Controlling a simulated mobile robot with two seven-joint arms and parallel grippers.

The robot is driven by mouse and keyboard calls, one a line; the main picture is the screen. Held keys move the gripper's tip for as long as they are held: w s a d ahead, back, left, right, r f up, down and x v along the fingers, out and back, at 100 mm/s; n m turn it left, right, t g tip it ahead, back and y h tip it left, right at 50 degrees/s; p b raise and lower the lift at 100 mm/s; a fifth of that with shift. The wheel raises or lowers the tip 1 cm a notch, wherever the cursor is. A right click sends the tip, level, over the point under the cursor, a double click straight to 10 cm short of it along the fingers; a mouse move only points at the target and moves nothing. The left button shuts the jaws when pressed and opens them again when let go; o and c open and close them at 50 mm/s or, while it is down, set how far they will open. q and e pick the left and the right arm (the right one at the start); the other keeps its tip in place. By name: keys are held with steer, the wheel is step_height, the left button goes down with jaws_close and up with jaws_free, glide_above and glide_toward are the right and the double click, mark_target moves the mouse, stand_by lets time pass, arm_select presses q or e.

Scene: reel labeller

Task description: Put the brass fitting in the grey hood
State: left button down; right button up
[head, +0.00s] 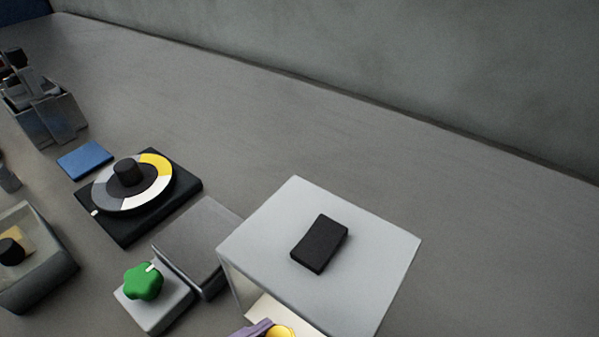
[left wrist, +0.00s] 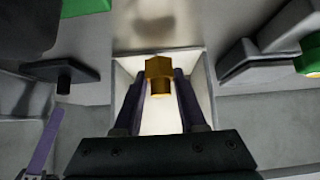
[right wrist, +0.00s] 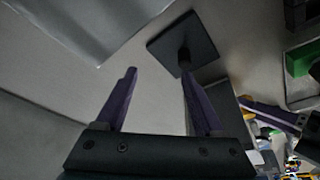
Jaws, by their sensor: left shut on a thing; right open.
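The grey hood (head: 375,275) is a pale box with an open, lit front at the bottom of the head view. The brass fitting (head: 281,332) is at that opening, by a purple finger of my left gripper (head: 264,330). In the left wrist view the brass fitting (left wrist: 159,75) is held between the two purple fingers, with the pale lit walls of the hood (left wrist: 201,88) around and behind it. Whether it touches the hood's floor I cannot tell. My right gripper (right wrist: 158,88) is open and empty in the right wrist view; the head view does not show it.
A black block (head: 320,243) lies on the hood's top. Left of the hood are a grey box (head: 200,232), a green knob (head: 144,281) on a grey base, a dial on a black plate (head: 188,187) and a blue pad (head: 85,159). The counter behind is clear.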

mark_target(288, 330)
arm_select(q)
steer(key=w+d, duration=0.2)
steer(key=w, duration=0.1)
steer(key=shift+w+d+f, duration=0.2)
steer(key=shift+d, duration=0.1)
arm_select(e)
steer(key=shift+f, duration=0.2)
arm_select(q)
steer(key=shift+s+a+f, duration=0.1)
steer(key=shift+s+f, duration=0.05)
steer(key=shift+f, duration=0.2)
steer(key=shift+f+b, duration=0.15)
steer(key=shift+b, duration=0.2)
arm_select(e)
steer(key=shift+f, duration=0.1)
arm_select(q)
steer(key=shift+c, duration=2.4)
jaws_free()
